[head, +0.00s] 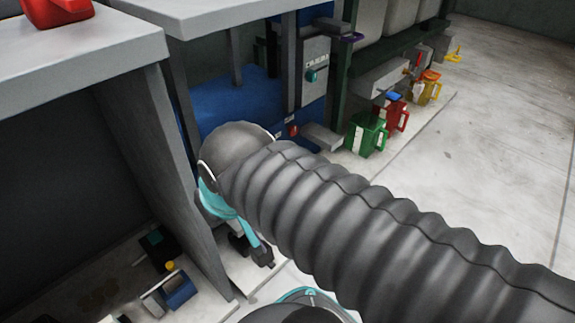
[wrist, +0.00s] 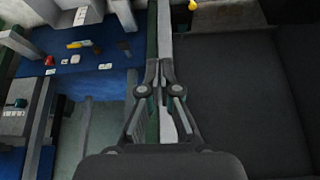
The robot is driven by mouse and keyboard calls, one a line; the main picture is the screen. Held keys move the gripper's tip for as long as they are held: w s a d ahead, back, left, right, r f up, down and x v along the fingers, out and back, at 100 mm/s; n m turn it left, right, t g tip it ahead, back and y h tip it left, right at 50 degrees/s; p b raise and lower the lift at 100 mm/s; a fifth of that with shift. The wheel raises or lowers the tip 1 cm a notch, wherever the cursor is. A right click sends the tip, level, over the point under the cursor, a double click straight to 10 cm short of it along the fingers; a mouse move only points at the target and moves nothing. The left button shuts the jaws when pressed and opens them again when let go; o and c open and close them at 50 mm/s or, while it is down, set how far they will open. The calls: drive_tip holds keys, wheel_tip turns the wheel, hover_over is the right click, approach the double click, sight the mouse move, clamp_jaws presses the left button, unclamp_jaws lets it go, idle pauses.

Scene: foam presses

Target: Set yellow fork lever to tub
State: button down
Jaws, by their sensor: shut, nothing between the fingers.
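A small yellow part (head: 453,54) shows at the far right end of the row of presses in the head view. It may be the yellow fork lever, but it is too small to tell its setting. Pale tubs (head: 403,18) stand above the dark green frame; which one the lever serves I cannot tell. My gripper (head: 262,257) hangs low beside the grey bench's side panel, far from the yellow part. In the wrist view my gripper (wrist: 160,70) is shut and empty, in front of a grey post. My arm hides part of the floor.
A green jug (head: 366,134), a red jug (head: 396,113) and a yellow jug (head: 428,90) stand along the presses. A grey bench (head: 85,50) is close on the left. Open floor (head: 500,130) lies to the right. A blue surface (wrist: 100,62) holds small items.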

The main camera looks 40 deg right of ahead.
drive_tip(key=w+d+f+m+y+p, duration=0.3)
drive_tip(key=w+d+f+m+y, duration=0.1)
drive_tip(key=w+d+f+m, duration=0.4)
drive_tip(key=w+d+f+m+y+p, duration=0.3)
drive_tip(key=w+d+f+m, duration=0.3)
drive_tip(key=w+m, duration=0.45)
drive_tip(key=w+d+f+m+t+h+p, duration=0.1)
drive_tip(key=d+f+m+t+h, duration=0.2)
drive_tip(key=d+f+m, duration=0.5)
drive_tip(key=w+d+f+m+t+h+p, duration=0.1)
drive_tip(key=d+f+m+t+h+p, duration=0.1)
drive_tip(key=d+f+m, duration=0.6)
drive_tip(key=d+f+t+h, duration=0.1)
drive_tip(key=d, duration=0.6)
drive_tip(key=shift+d+f+m, duration=0.15)
drive_tip(key=shift+d+m, duration=0.05)
drive_tip(key=shift+m, duration=0.15)
